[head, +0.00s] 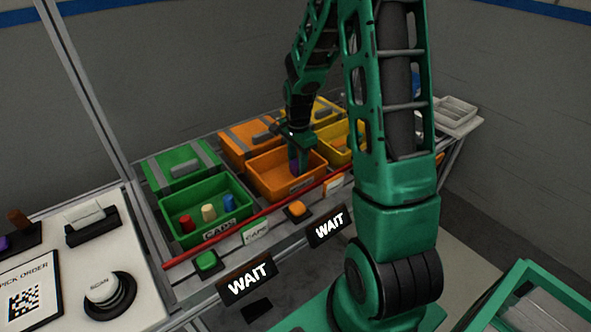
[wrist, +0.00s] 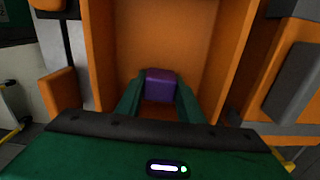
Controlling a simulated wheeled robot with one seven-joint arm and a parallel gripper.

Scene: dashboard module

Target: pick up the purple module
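The purple module (wrist: 160,86) is a small block in the wrist view, lying between the two green fingers of my gripper (wrist: 160,92). The fingers run along its left and right sides, close to its edges. I cannot tell whether they press on it or leave a thin gap. In the head view my gripper (head: 297,160) reaches down into the front orange bin (head: 268,178). A bit of purple shows at the fingertips there, mostly hidden by the gripper.
The orange bin's walls stand close on both sides of my gripper. A green bin (head: 178,226) with several coloured caps stands to its left, a yellow bin (head: 337,156) to its right. Closed boxes stand behind. A red rail (head: 243,227) runs along the front.

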